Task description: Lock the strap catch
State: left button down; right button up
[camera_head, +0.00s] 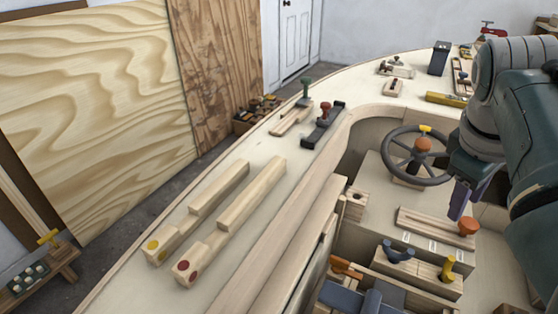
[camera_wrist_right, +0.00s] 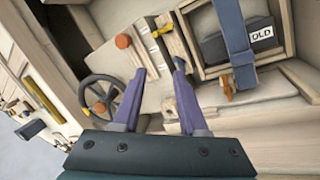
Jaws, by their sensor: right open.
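The strap catch appears to be the small orange lever (camera_head: 345,268) at the front of an open compartment; it also shows in the right wrist view (camera_wrist_right: 228,88). A blue strap (camera_wrist_right: 233,40) runs over a dark box (camera_wrist_right: 212,48) with an "OLD" label and meets the orange lever. I cannot tell whether the catch is locked. My right gripper (camera_head: 462,200) is open and empty, above the cockpit near the steering wheel. In the right wrist view its purple fingers (camera_wrist_right: 160,80) are spread, with the catch apart from them to the right. My left gripper is out of view.
The steering wheel (camera_head: 418,155) stands beside my right gripper. An orange knob (camera_head: 467,227), a blue handle (camera_head: 398,252) and a yellow handle (camera_head: 448,268) rise from wooden blocks between the gripper and the catch. Long wooden bars (camera_head: 255,193) lie on the deck at left.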

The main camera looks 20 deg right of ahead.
jog(key=w+a+f+n+y+b, duration=0.3)
jog(key=w+a+f+b, duration=0.15)
jog(key=a+f, duration=0.2)
jog(key=n+y+b, duration=0.1)
jog(key=n+b, duration=0.2)
jog(key=n, duration=0.1)
send_over(340, 259)
notch_tip(340, 259, down, 2)
pick_arm(q)
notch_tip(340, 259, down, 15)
jog(key=b, duration=0.5)
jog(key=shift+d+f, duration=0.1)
pick_arm(e)
jog(key=shift+g, duration=0.4)
notch_tip(340, 259, down, 8)
jog(key=shift+f, duration=0.15)
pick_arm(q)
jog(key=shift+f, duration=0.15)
pick_arm(e)
jog(key=shift+f, duration=0.45)
grip_shut()
